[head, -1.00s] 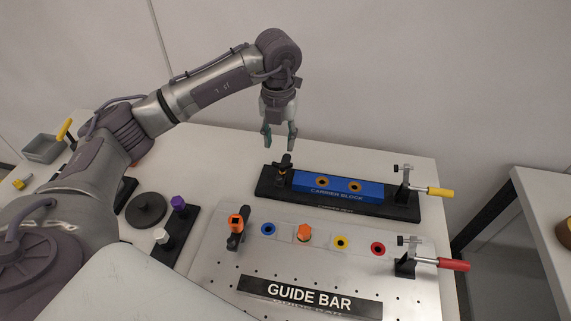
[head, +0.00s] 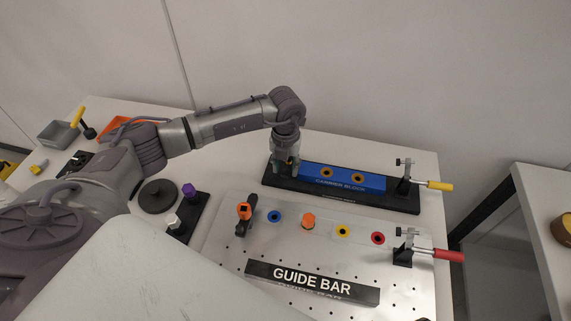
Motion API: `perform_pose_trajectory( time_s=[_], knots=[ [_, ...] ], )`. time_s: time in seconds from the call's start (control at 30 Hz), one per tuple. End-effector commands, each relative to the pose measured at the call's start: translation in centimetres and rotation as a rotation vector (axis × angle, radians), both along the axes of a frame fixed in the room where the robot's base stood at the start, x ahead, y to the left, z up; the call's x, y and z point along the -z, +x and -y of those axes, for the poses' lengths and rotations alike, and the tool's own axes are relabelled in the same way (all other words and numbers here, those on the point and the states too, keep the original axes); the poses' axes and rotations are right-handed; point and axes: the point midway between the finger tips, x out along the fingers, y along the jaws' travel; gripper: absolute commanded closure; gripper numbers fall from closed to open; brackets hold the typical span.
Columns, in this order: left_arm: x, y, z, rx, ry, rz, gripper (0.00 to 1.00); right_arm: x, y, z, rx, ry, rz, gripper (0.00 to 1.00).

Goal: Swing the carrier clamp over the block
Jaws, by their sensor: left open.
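The blue carrier block (head: 345,180) lies on its black base (head: 340,197) toward the back of the table. A toggle clamp (head: 405,173) with a yellow handle (head: 438,185) stands at the base's right end, its handle pointing right. My left gripper (head: 286,168) points down over the base's left end, beside the block. It is open. It hides most of the dark clamp post at that end, so I cannot tell whether it touches the post. My right gripper is not in view.
A metal plate (head: 235,245) in front carries the guide bar label (head: 312,282), an orange-topped clamp (head: 246,212), coloured bushings and a red-handled clamp (head: 430,253). A black disc (head: 158,195) and a small rack with a purple knob (head: 189,190) stand left.

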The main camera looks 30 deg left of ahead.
Motion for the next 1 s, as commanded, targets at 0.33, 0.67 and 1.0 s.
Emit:
perform_pose_trajectory(
  time_s=[0.33,0.67,1.0],
  knots=[
    [0.0,0.0,0.0,0.0,0.0,0.0,0.99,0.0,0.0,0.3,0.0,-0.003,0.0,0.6],
    [0.0,0.0,0.0,0.0,0.0,0.0,1.0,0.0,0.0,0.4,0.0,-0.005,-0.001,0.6],
    [0.2,0.0,-0.5,0.093,0.002,0.001,1.0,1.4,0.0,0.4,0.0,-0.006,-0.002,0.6]
  ],
)
